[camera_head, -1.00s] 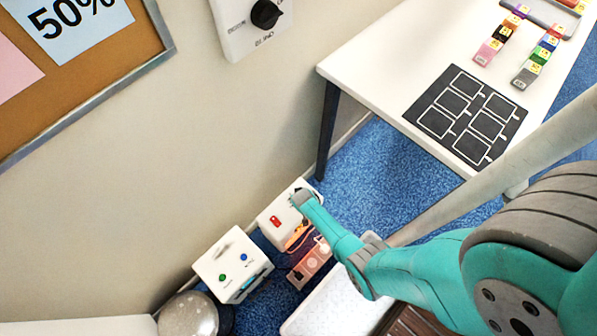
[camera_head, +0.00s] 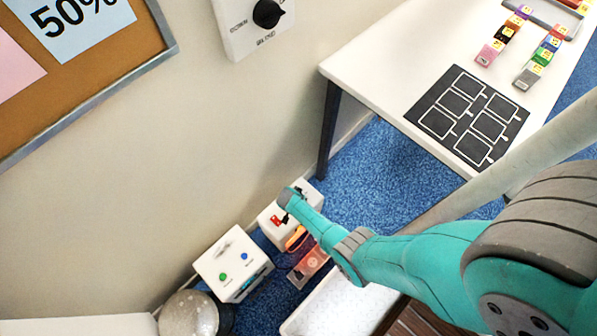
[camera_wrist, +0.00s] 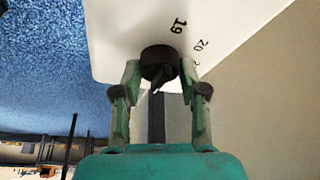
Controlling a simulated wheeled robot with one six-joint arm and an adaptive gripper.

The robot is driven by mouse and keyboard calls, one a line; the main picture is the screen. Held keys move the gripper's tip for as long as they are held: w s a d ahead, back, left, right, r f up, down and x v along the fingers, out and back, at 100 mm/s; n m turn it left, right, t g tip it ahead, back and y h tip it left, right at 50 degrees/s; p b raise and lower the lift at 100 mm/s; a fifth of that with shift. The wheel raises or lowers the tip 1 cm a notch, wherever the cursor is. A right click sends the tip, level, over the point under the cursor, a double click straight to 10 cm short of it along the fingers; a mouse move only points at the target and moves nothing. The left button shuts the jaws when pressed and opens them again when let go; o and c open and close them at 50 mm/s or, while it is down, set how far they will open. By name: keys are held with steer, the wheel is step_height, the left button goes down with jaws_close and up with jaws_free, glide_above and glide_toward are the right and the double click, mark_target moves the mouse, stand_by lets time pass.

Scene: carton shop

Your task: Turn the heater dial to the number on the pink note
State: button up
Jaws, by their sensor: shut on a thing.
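The heater dial (camera_wrist: 160,61) is a dark round knob on a white panel (camera_wrist: 120,40) in the wrist view. The numbers 19 and 20 show above and right of it; other marks are cut off or hidden. My gripper (camera_wrist: 160,74) has its two fingers on either side of the dial, shut on it. In the head view, my gripper end (camera_head: 289,197) is at a white box (camera_head: 270,223) low by the wall, and the dial is hidden there. The pink note (camera_head: 14,66) is partly in view at the left edge, with no number visible on it.
A white wall panel with a black knob (camera_head: 268,13) is above. A white table (camera_head: 390,70) with a black marked mat (camera_head: 440,95) stands at right.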

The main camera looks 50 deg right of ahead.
stand_by(0.4)
steer(key=o, duration=1.1)
steer(key=shift+a+r, duration=0.1)
steer(key=shift+v, duration=5.85)
